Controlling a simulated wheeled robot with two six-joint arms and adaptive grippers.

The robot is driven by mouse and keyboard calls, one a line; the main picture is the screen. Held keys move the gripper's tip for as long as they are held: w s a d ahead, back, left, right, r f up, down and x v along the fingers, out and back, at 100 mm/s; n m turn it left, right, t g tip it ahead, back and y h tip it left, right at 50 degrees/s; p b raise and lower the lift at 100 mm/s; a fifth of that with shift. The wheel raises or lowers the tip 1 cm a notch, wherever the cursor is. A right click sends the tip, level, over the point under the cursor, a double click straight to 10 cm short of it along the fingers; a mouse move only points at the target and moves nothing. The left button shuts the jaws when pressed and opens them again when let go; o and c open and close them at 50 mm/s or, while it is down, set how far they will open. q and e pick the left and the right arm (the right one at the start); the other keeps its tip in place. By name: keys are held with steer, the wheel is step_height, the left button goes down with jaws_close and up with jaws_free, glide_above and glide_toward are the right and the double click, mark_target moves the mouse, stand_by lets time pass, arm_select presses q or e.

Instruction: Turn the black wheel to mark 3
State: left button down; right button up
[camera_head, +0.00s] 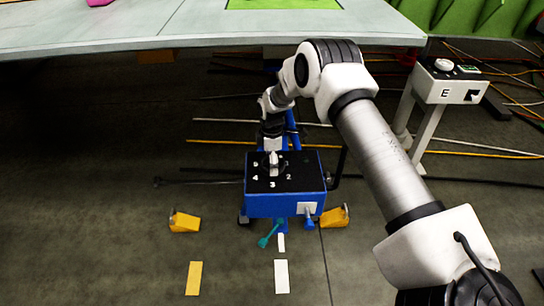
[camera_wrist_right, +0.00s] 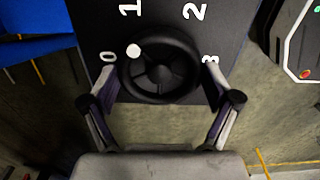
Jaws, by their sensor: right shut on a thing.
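The black wheel (camera_wrist_right: 158,70) sits on a dark panel (camera_wrist_right: 90,20) printed with the marks 0, 1, 2 and 3. A white dot on its rim points between 0 and 1 in the right wrist view. My right gripper (camera_wrist_right: 163,82) is shut on the wheel, with one finger at each side of the rim. In the head view my right gripper (camera_head: 272,160) is over the dark top of a blue box (camera_head: 270,204), where the marks 2, 3, 4 and 5 show. The wheel is mostly hidden there. My left gripper is not in view.
Yellow chocks (camera_head: 185,221) stand left and right (camera_head: 335,217) of the blue box. A stand marked E (camera_head: 447,90) is at the right. Cables lie across the floor behind. A large pale wing surface (camera_head: 150,28) spans the top. The floor at the left is mostly clear.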

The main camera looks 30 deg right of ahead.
steer(key=m+p, duration=0.2)
steer(key=m, duration=0.4)
steer(key=m+p, duration=0.2)
steer(key=m, duration=0.4)
steer(key=shift+m, duration=0.3)
steer(key=m+p, duration=0.1)
steer(key=m, duration=0.5)
steer(key=shift+p, duration=0.3)
steer(key=m+p, duration=0.1)
steer(key=m, duration=0.5)
steer(key=shift+a+f+m, duration=0.1)
steer(key=shift+m, duration=0.3)
steer(key=o, duration=0.9)
